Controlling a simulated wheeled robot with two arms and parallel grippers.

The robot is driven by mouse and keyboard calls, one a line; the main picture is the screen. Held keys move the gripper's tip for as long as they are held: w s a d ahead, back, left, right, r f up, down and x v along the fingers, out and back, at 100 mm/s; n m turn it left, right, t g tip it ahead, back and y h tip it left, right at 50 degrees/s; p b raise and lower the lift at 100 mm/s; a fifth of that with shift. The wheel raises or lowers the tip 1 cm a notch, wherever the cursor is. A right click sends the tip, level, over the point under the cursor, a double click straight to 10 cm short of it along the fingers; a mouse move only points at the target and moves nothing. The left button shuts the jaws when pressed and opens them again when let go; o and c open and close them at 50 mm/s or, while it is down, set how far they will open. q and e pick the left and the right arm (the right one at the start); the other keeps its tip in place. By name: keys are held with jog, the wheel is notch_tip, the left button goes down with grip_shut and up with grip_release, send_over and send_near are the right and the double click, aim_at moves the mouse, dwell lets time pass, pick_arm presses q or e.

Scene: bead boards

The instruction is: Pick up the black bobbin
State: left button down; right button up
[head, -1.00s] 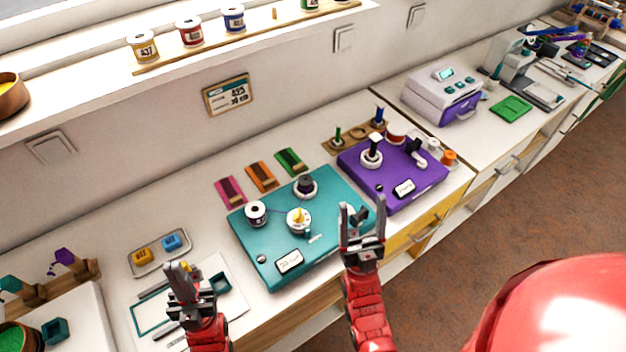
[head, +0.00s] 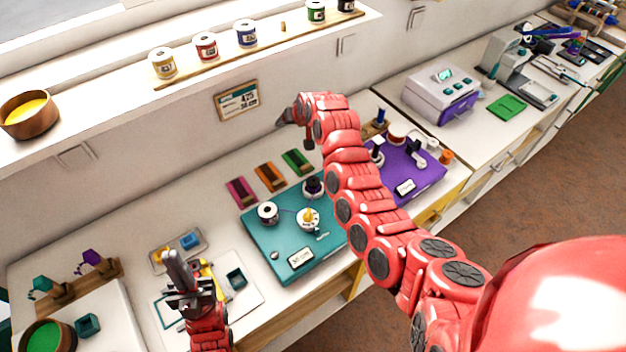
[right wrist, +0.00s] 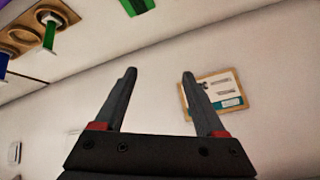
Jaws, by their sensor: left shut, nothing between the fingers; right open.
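A dark bobbin (head: 313,186) sits on a white ring at the back of the teal board (head: 262,248). A black-topped piece (head: 377,155) stands on the purple board (head: 428,178), partly behind my right arm. I cannot tell for sure which is the black bobbin. My right gripper (right wrist: 159,73) is open and empty in the right wrist view, facing the wall; in the head view it is raised near the wall and mostly hidden by its arm.
Several labelled spools, including a red one (head: 205,46), stand on the upper shelf with a wooden bowl (head: 29,113). A framed card (head: 237,100) hangs on the wall and shows in the right wrist view (right wrist: 215,92). A grey-purple machine (head: 440,93) stands at right.

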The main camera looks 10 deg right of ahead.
jog(key=s+d+r+n+g+h+p, duration=0.1)
jog(key=s+d+r+g, duration=0.1)
jog(key=s+r+g, duration=0.3)
jog(key=s+d+r+n+g+h+p, duration=0.1)
jog(key=s+g, duration=0.1)
jog(key=s, duration=0.6)
jog(key=b, duration=0.4)
send_over(313, 181)
jog(key=shift+g, duration=0.3)
notch_tip(313, 181, down, 12)
jog(key=shift+w+r, duration=0.1)
jog(key=shift+r, duration=0.05)
jog(key=f+p, duration=0.2)
jog(key=p, duration=0.1)
jog(key=shift+s+f, duration=0.25)
jog(key=shift+f, duration=0.05)
notch_tip(313, 181, down, 2)
jog(key=shift+w+f, duration=0.15)
jog(key=shift+f, duration=0.2)
grip_shut()
